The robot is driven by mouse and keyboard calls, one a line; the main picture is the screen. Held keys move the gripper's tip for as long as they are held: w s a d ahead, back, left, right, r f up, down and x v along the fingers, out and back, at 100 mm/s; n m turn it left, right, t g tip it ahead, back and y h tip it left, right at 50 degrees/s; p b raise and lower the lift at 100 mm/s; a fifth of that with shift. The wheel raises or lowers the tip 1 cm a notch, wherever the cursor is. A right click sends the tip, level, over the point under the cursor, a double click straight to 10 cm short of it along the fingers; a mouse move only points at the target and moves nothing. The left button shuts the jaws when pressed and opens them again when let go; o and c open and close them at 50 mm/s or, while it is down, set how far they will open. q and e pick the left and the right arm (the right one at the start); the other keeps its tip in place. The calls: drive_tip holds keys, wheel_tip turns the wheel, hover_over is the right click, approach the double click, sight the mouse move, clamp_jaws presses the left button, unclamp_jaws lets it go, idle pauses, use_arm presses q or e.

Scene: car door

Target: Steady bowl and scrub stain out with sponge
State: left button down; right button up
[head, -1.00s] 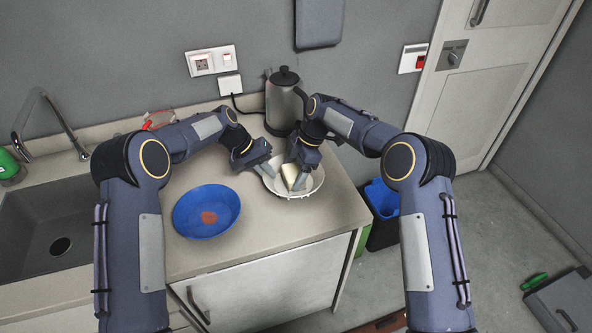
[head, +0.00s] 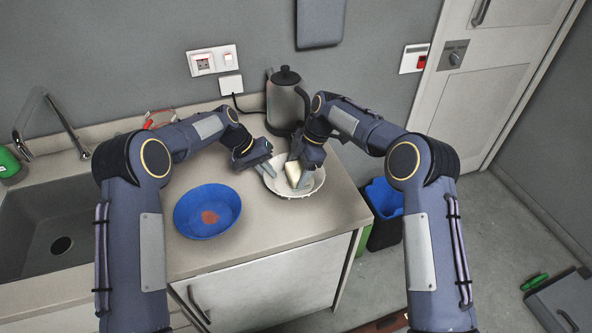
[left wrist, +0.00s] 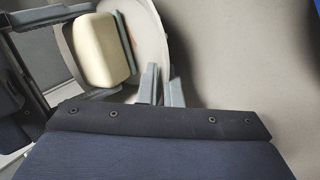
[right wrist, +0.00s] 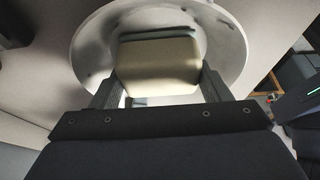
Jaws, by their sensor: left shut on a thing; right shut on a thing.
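A white bowl (head: 313,187) stands near the counter's right front corner. It also shows in the left wrist view (left wrist: 152,40) and the right wrist view (right wrist: 88,38). My left gripper (head: 269,168) is shut on its left rim. My right gripper (head: 299,176) is shut on a cream sponge (head: 292,173) inside the bowl. The sponge, with a grey layer, fills the space between the fingers in the right wrist view (right wrist: 158,66). A few dark marks show on the bowl's inner wall there. The bowl floor under the sponge is hidden.
A blue bowl (head: 188,222) with a reddish-brown patch inside sits left on the counter (head: 270,238). A kettle (head: 285,103) stands behind the white bowl. The sink (head: 35,225) is at far left. A blue bin (head: 384,197) stands beyond the counter's right edge.

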drive_tip(key=shift+r, duration=4.35)
drive_tip(key=shift+f, duration=0.15)
drive_tip(key=shift+s+a+f, duration=0.1)
drive_tip(key=shift+a+f, duration=0.05)
drive_tip(key=shift+f, duration=1.1)
drive_tip(key=shift+w+a+f, duration=0.1)
drive_tip(key=shift+a+f, duration=0.05)
drive_tip(key=shift+f, duration=1.1)
drive_tip(key=shift+s+a+f, duration=0.1)
drive_tip(key=shift+a+f, duration=0.05)
drive_tip(key=shift+f, duration=1.1)
drive_tip(key=shift+f, duration=0.65)
drive_tip(key=shift+s+d, duration=0.1)
drive_tip(key=shift+s, duration=0.2)
drive_tip(key=shift+w, duration=0.1)
drive_tip(key=shift+w+a, duration=0.25)
drive_tip(key=shift+w, duration=0.25)
drive_tip(key=shift+s+d, duration=0.25)
drive_tip(key=shift+s, duration=0.4)
